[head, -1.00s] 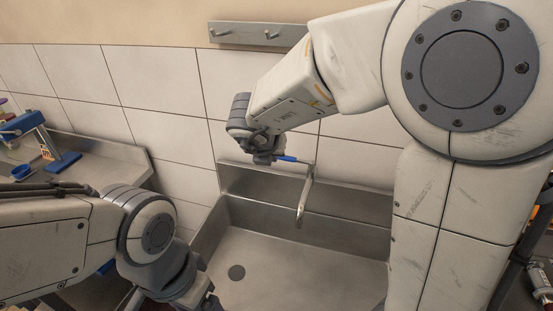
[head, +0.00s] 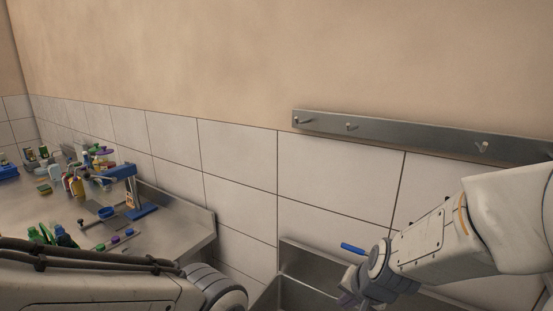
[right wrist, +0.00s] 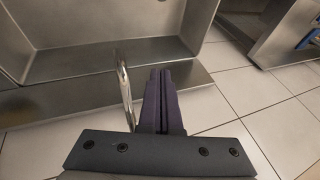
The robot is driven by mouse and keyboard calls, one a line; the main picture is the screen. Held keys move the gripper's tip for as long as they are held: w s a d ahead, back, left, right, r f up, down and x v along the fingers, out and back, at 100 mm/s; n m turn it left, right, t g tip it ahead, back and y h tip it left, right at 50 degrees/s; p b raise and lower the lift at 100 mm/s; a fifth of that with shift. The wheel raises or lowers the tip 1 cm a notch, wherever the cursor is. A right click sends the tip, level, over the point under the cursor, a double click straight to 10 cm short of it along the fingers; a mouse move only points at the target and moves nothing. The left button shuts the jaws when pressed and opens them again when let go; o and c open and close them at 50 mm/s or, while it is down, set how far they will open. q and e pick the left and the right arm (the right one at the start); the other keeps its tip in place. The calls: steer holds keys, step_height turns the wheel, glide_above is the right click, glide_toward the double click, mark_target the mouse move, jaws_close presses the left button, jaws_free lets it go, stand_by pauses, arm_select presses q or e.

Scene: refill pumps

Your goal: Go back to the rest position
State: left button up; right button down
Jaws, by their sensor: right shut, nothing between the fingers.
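My right gripper (head: 347,297) is at the bottom of the head view, over the back of the steel sink (head: 300,292). In the right wrist view its dark purple fingers (right wrist: 159,100) are together with nothing between them. The curved metal tap spout (right wrist: 125,85) stands just left of the fingers in that view; I cannot tell if they touch. A blue handle-like piece (head: 353,248) shows beside my right wrist in the head view. My left arm crosses the lower left of the head view, and its gripper is out of the picture.
A steel counter (head: 185,232) at the left holds several bottles (head: 75,185), a blue press-like stand (head: 130,190) and small coloured caps (head: 115,239). A steel hook rail (head: 400,136) runs along the tiled wall. Tiled floor (right wrist: 240,105) shows below the sink.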

steer(key=s+d+f+n+g+h, duration=0.1)
steer(key=s+d+f+n+g, duration=0.25)
steer(key=s+n, duration=0.35)
steer(key=s+a+r+n+g+b, duration=0.2)
steer(key=s+a+n, duration=0.5)
steer(key=s+a, duration=0.6)
steer(key=shift+s+a+y+b, duration=0.2)
steer(key=shift+s+y+b, duration=0.15)
steer(key=shift+b, duration=0.55)
